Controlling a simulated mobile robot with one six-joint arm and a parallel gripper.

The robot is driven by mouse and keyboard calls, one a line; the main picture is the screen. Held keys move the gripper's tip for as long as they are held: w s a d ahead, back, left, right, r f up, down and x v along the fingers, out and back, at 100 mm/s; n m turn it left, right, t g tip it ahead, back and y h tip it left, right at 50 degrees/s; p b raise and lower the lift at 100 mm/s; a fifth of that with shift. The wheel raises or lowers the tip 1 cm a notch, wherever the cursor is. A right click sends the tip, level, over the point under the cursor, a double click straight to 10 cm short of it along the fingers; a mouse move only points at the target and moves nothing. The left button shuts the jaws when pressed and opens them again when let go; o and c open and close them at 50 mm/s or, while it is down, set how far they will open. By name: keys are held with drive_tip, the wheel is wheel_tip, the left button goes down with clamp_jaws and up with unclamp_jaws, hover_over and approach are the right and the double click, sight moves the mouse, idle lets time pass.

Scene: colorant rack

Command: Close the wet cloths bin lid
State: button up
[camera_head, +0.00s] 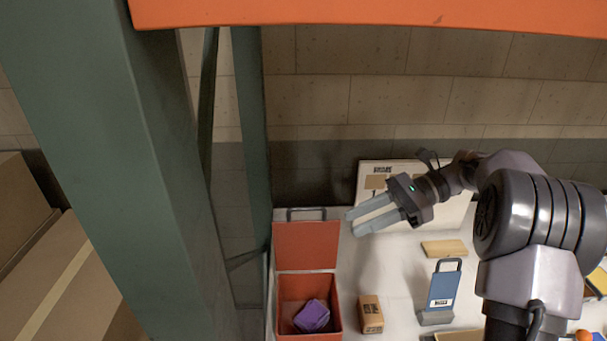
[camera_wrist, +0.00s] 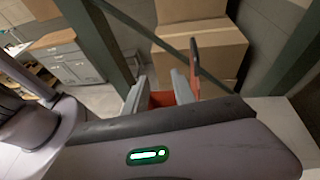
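The wet cloths bin appears to be the red box (camera_head: 336,318) at the lower middle of the head view, with a purple cloth (camera_head: 312,316) inside. Its red lid (camera_head: 307,246) stands open at the back, with a grey bar handle (camera_head: 306,210) along its top edge. My gripper (camera_head: 352,223) is right of the lid's upper edge, fingers apart, empty and not touching it. In the wrist view the gripper (camera_wrist: 160,84) has the red bin (camera_wrist: 162,99) between and beyond its fingers, and the lid (camera_wrist: 194,68) shows edge-on beside the right finger.
A green post (camera_head: 130,150) stands left of the bin. A small brown box (camera_head: 370,314) and a blue holder (camera_head: 442,290) stand right of it. A white labelled box (camera_head: 440,216) is behind my gripper. An orange beam (camera_head: 370,14) crosses the top.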

sight(320, 209)
drive_tip(key=w+d+f+m+t+y+p, duration=0.2)
drive_tip(key=w+d+m+y, duration=0.2)
drive_tip(key=w+d+y, duration=0.15)
drive_tip(key=shift+h, duration=0.45)
drive_tip(key=a+b, duration=0.1)
drive_tip(key=a, duration=1.5)
drive_tip(key=shift+a+r, duration=0.2)
drive_tip(key=shift+c, duration=0.4)
drive_tip(key=shift+w, duration=0.1)
clamp_jaws()
